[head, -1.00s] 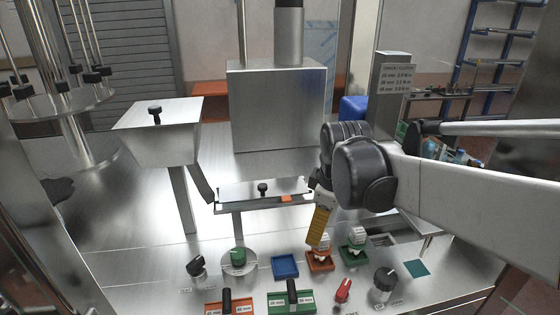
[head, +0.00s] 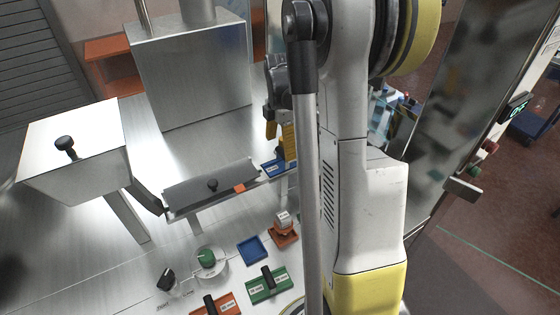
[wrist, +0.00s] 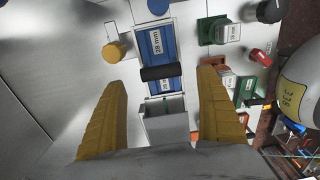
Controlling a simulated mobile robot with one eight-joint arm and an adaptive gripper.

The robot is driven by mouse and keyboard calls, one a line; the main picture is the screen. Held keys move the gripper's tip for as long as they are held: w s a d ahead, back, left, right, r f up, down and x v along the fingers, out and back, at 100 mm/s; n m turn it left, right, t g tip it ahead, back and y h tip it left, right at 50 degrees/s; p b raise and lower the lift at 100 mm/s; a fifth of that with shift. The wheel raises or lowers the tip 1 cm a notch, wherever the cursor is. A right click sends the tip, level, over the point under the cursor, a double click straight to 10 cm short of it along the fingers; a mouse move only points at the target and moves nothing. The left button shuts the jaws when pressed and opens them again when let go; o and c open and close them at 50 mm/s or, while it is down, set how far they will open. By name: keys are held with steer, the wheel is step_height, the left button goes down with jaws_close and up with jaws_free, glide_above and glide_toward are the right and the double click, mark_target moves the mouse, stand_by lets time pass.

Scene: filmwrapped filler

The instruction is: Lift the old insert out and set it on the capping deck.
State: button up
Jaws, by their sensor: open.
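The blue insert, labelled 28 mm, shows in the wrist view (wrist: 155,44) with a black bar handle (wrist: 161,72) across it. In the head view the blue insert (head: 272,169) sits at the right end of the metal rail, partly hidden by my gripper. My gripper (wrist: 162,78) is open and empty, its two yellow fingers on either side of the black handle and apart from it. In the head view the yellow fingers (head: 279,135) are just above the blue insert. The brushed-metal capping deck (head: 110,270) spreads around the rail.
On the deck stand an empty blue tray (head: 252,250), a green insert (head: 267,284), an orange insert (head: 216,305), an orange holder with a white cap (head: 284,231) and a green knob (head: 207,258). The metal rail cover (head: 211,186) lies left of the gripper. A large metal housing (head: 192,72) stands behind.

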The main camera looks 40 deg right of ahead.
mark_target(281, 164)
step_height(281, 164, down, 6)
steer(key=shift+s+r, duration=0.15)
steer(key=c, duration=1.4)
